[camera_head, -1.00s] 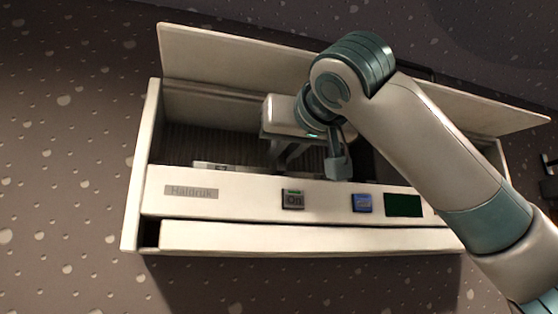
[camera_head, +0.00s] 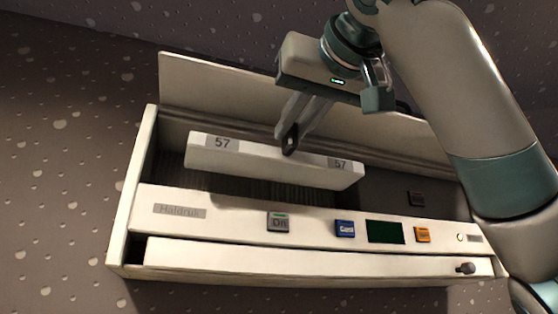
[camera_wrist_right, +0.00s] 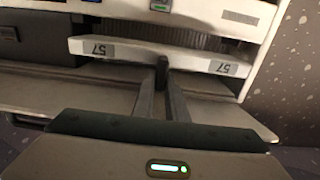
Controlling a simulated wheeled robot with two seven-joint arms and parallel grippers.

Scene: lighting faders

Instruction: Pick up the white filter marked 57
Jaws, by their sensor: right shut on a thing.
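The white filter (camera_head: 270,161) is a long flat bar with a grey label reading 57 near each end. My right gripper (camera_head: 290,140) is shut on the middle of its upper edge and holds it above the open bay of the white machine (camera_head: 160,232). In the head view the filter tilts down to the right. In the right wrist view the filter (camera_wrist_right: 200,60) runs across beyond the fingertips (camera_wrist_right: 162,65), with both labels showing. My left gripper is not in view.
The machine's raised lid (camera_head: 220,84) stands behind the filter. Dark ribbed slots (camera_head: 235,192) lie below it. The front panel has a grey button (camera_head: 278,222), a blue button (camera_head: 345,228), a dark green screen (camera_head: 386,232) and an orange button (camera_head: 422,235).

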